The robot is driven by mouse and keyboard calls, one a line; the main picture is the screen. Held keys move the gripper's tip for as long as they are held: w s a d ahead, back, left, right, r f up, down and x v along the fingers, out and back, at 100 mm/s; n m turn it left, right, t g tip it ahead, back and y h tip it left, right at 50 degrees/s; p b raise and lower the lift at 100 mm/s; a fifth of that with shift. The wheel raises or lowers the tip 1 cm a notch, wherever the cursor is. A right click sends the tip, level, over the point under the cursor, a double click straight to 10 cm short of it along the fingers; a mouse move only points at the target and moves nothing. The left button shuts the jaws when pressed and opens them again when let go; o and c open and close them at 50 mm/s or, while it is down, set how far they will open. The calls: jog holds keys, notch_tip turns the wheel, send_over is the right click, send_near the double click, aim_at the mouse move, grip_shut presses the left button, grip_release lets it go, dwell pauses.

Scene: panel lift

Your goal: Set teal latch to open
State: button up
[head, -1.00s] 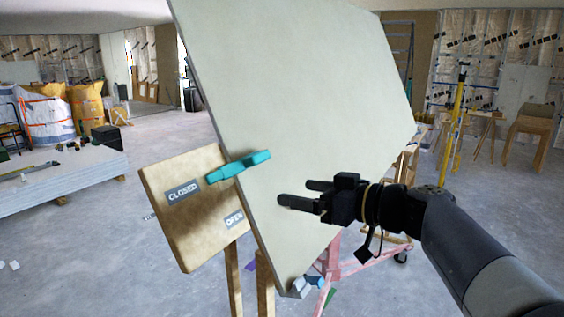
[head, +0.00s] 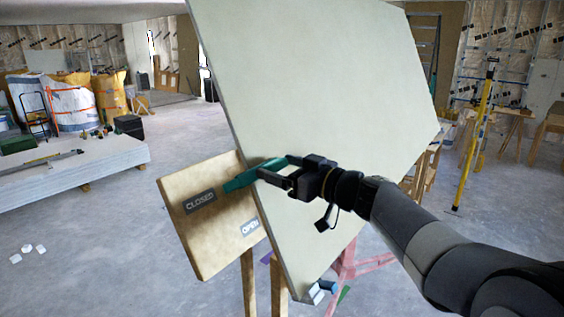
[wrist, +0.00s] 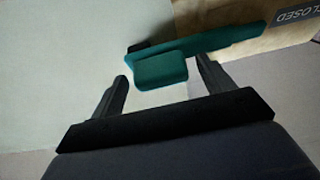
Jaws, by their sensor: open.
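The teal latch (head: 243,180) is a bar on a wooden board (head: 208,232), with its free end lying toward the CLOSED label (head: 199,201). The OPEN label (head: 250,227) is lower right on the board. My gripper (head: 272,168) is at the latch's right end, its fingers open. In the wrist view, the latch's block-like handle (wrist: 160,70) lies between the two open fingertips (wrist: 162,80), with gaps at both sides. The CLOSED label (wrist: 294,15) shows at the upper right there. Part of the latch is hidden behind my gripper in the head view.
A large pale panel (head: 330,80) leans tilted right behind the latch and my gripper. A pink stand (head: 350,268) is below it. A stack of boards (head: 70,168) lies at the left.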

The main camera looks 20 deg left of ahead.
jog(key=shift+a, duration=0.1)
jog(key=shift+c, duration=0.5)
jog(key=c, duration=1.3)
